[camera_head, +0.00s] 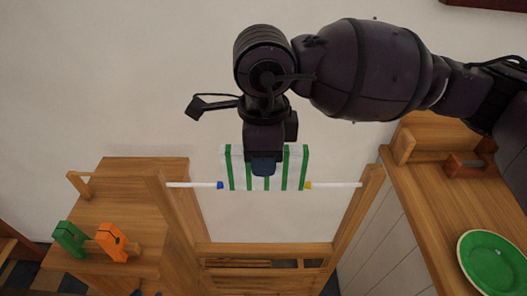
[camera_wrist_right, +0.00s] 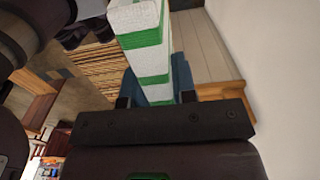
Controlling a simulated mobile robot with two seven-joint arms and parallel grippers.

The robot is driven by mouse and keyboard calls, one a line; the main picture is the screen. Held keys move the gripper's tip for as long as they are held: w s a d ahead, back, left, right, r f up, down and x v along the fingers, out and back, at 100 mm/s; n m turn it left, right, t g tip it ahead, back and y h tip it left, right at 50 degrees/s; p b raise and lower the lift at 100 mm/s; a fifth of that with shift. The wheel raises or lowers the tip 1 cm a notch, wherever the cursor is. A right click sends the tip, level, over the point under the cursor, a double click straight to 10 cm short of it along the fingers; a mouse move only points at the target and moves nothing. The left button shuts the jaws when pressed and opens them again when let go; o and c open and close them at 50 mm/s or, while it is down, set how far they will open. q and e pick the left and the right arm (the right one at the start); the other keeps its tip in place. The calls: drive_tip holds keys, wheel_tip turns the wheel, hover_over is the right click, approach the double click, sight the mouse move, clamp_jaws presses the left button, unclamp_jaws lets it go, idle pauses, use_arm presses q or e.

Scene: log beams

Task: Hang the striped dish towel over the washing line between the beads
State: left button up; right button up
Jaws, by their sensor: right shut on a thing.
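The striped dish towel (camera_head: 236,168) is white with green stripes. My right gripper (camera_head: 263,170) is shut on it at the middle, and it also shows between the fingers in the right wrist view (camera_wrist_right: 143,38). The white washing line (camera_head: 335,185) runs between two wooden posts. The blue bead (camera_head: 220,185) is at the towel's left edge and the yellow bead (camera_head: 308,185) at its right edge. The towel hides the line between the beads, with its lower edge near line height. I cannot tell whether it touches the line. My left gripper is not in view.
A wooden stand at the left (camera_head: 125,190) holds a green clothespin (camera_head: 70,238) and an orange clothespin (camera_head: 111,241). A wooden counter (camera_head: 420,205) at the right carries a green plate (camera_head: 492,262). A pale wall is behind the line.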

sight(263, 188)
drive_tip(key=shift+f+b, duration=0.45)
drive_tip(key=shift+f, duration=0.6)
drive_tip(key=shift+f+b, duration=0.5)
drive_tip(key=shift+f, duration=0.7)
drive_tip(key=shift+f+b, duration=0.4)
drive_tip(key=shift+f, duration=0.7)
drive_tip(key=shift+f+b, duration=0.35)
drive_tip(key=shift+f, duration=0.5)
drive_tip(key=o, duration=1.6)
drive_tip(key=shift+r, duration=0.1)
